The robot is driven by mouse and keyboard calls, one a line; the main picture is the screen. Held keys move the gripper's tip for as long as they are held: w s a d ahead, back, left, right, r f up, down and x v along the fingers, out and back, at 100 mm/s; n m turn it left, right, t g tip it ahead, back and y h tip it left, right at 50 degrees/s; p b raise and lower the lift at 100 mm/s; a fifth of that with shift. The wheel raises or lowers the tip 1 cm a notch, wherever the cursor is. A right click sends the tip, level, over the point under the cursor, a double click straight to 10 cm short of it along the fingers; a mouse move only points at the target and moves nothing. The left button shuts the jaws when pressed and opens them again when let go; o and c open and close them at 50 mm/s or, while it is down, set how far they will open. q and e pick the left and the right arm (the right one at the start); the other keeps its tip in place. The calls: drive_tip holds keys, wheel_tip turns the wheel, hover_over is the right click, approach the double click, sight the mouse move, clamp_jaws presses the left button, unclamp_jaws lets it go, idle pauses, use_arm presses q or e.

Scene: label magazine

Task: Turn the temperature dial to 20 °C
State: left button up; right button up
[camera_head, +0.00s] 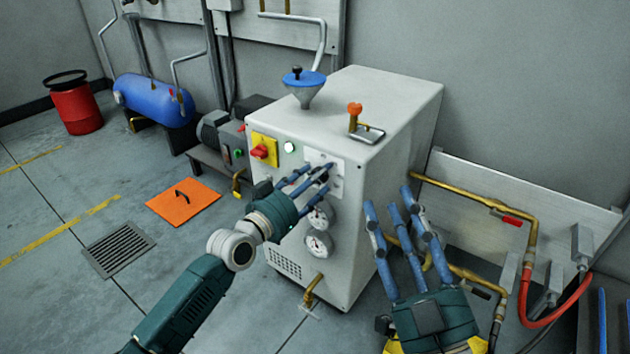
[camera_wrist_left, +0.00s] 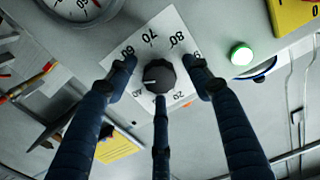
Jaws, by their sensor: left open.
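The temperature dial (camera_wrist_left: 158,76) is a black knob with a light pointer mark on a white scale plate (camera_wrist_left: 172,28). In the head view my left gripper (camera_head: 312,177) is at the machine's front plate (camera_head: 337,166), largely covering the dial. My right gripper (camera_head: 399,212) is open and empty, right of the machine.
The white machine (camera_head: 385,105) carries two gauges (camera_head: 318,244) below the plate and a red switch on yellow (camera_head: 262,150) with a green button (camera_head: 289,147) to the left. Brass pipes (camera_head: 480,200) and a red hose (camera_head: 560,315) stand at right. Floor at left is mostly clear.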

use_arm(q)
drive_tip(key=c, duration=1.1)
drive_tip(key=shift+c, duration=0.2)
drive_tip(key=shift+w+r+n, duration=0.1)
drive_tip(key=shift+r+n, duration=0.05)
drive_tip(key=shift+n, duration=0.25)
use_arm(e)
drive_tip(key=shift+w+f, duration=0.1)
drive_tip(key=shift+f, duration=0.05)
wheel_tip(320, 180, down, 15)
drive_tip(key=d+g+h+p, duration=0.2)
drive_tip(key=g+h+p, duration=0.1)
drive_tip(key=g, duration=0.5)
use_arm(q)
drive_tip(key=n, duration=0.7)
drive_tip(key=n+p, duration=0.1)
drive_tip(key=n, duration=0.7)
drive_tip(key=n+p, duration=0.1)
drive_tip(key=n, duration=0.7)
drive_tip(key=shift+w+a, duration=0.1)
drive_tip(key=shift+a, duration=0.15)
use_arm(e)
drive_tip(key=s+d+f+g+h, duration=0.1)
drive_tip(key=s+d+f+g, duration=0.2)
drive_tip(key=s+f, duration=0.4)
wheel_tip(320, 180, down, 2)
drive_tip(key=shift+m+g, duration=0.3)
drive_tip(key=shift+g, duration=0.5)
